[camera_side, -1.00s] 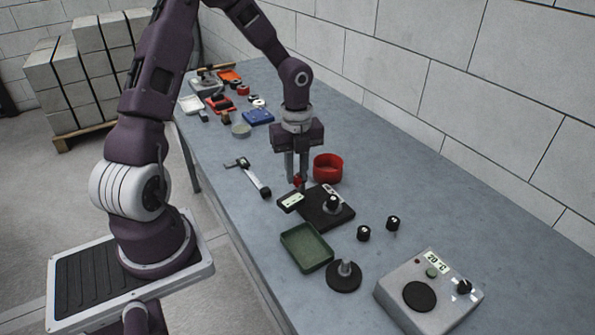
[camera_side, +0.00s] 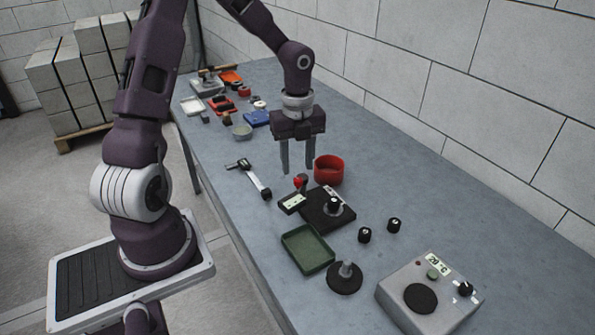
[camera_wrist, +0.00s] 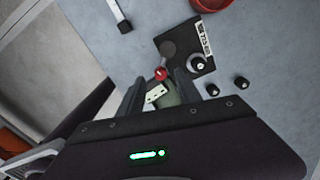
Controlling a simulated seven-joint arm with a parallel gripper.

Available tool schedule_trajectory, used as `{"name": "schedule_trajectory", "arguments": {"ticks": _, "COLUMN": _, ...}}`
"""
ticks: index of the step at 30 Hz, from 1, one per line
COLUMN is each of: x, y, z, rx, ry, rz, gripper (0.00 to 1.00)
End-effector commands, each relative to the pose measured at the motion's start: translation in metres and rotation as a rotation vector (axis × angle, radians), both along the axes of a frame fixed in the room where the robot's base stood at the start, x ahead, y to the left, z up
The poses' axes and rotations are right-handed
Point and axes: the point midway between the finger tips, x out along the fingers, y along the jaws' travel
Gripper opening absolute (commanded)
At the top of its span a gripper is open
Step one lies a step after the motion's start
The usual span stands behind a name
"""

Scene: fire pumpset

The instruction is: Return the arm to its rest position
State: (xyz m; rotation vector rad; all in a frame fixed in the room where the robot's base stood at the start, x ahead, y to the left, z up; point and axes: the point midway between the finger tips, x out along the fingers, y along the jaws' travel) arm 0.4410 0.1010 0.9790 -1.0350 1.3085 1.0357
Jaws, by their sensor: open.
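My gripper (camera_side: 297,170) hangs above the bench with its two fingers apart and nothing between them. It is behind the black plate fixture (camera_side: 324,212) and left of the red round bowl (camera_side: 329,169). In the wrist view, the gripper fingers (camera_wrist: 162,97) frame a small red knob (camera_wrist: 161,73) and part of a white-faced block (camera_wrist: 158,95). The red knob also shows below the fingers in the side view (camera_side: 301,181), apart from them. My arm reaches over the bench from the left.
The green tray (camera_side: 307,250), black stand (camera_side: 344,277) and grey control box (camera_side: 430,294) stand at the near end. Two black knobs (camera_side: 365,235) lie right of the fixture. A caliper (camera_side: 254,181) lies left. Several trays and parts, including a blue tray (camera_side: 257,118), crowd the far end.

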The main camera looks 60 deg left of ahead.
Motion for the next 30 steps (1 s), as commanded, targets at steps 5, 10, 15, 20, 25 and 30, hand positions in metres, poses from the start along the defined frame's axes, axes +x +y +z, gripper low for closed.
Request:
{"name": "schedule_trajectory", "arguments": {"ticks": 5, "x": 0.0, "y": 0.001, "z": 0.03, "rx": 0.001, "ry": -0.002, "rz": 0.001, "gripper": 0.41}}
{"name": "schedule_trajectory", "arguments": {"ticks": 10, "x": 0.0, "y": 0.0, "z": 0.036, "rx": -0.001, "ry": 0.0, "rz": -0.001, "gripper": 0.41}}
{"name": "schedule_trajectory", "arguments": {"ticks": 15, "x": 0.0, "y": -0.001, "z": 0.036, "rx": 0.001, "ry": 0.0, "rz": 0.001, "gripper": 0.41}}
{"name": "schedule_trajectory", "arguments": {"ticks": 20, "x": -0.018, "y": -0.024, "z": 0.072, "rx": 0.097, "ry": -0.034, "rz": 0.219, "gripper": 0.41}}
{"name": "schedule_trajectory", "arguments": {"ticks": 25, "x": -0.08, "y": -0.081, "z": 0.141, "rx": 0.126, "ry": -0.254, "rz": 0.853, "gripper": 0.41}}
{"name": "schedule_trajectory", "arguments": {"ticks": 30, "x": -0.147, "y": -0.126, "z": 0.174, "rx": -0.166, "ry": -0.403, "rz": 1.433, "gripper": 0.41}}
